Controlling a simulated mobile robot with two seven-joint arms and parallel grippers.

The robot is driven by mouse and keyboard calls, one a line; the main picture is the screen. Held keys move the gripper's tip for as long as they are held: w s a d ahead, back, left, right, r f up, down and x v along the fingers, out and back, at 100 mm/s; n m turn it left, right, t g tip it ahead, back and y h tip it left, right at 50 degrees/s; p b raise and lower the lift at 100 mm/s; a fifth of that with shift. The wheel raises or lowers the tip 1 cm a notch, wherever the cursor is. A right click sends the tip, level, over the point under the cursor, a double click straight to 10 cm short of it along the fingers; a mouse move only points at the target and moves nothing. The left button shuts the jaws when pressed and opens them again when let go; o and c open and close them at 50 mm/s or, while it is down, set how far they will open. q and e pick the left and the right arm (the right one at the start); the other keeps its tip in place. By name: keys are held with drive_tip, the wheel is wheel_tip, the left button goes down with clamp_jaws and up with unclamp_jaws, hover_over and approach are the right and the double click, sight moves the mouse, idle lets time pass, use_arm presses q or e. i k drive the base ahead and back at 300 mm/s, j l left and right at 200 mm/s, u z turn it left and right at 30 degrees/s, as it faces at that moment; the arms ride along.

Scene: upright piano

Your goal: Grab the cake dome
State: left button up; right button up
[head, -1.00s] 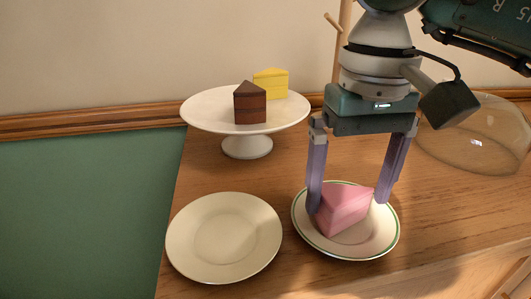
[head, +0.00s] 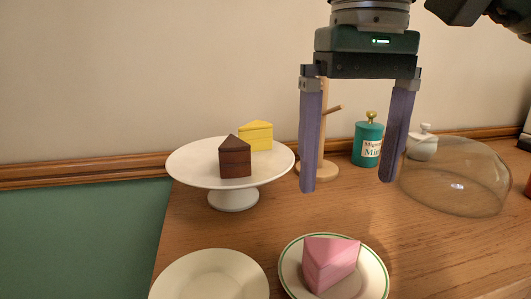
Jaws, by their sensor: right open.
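The cake dome (head: 462,182) is a clear glass dome on the wooden surface at the right. Its left edge shows just beside the right finger of my right gripper (head: 346,183). That gripper points down, open and empty, to the left of the dome and above the surface. A pink cake slice (head: 329,262) lies on a green-rimmed plate (head: 376,279) below the gripper. My left gripper is not in view.
A white cake stand (head: 190,165) at the left bears a brown slice (head: 235,158) and a yellow slice (head: 256,136). An empty plate (head: 210,277) is at the front. A teal jar (head: 367,141), a white lidded pot (head: 423,144) and a wooden stand (head: 323,165) are at the back.

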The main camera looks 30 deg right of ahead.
sight(462, 176)
drive_tip(key=z, duration=1.85)
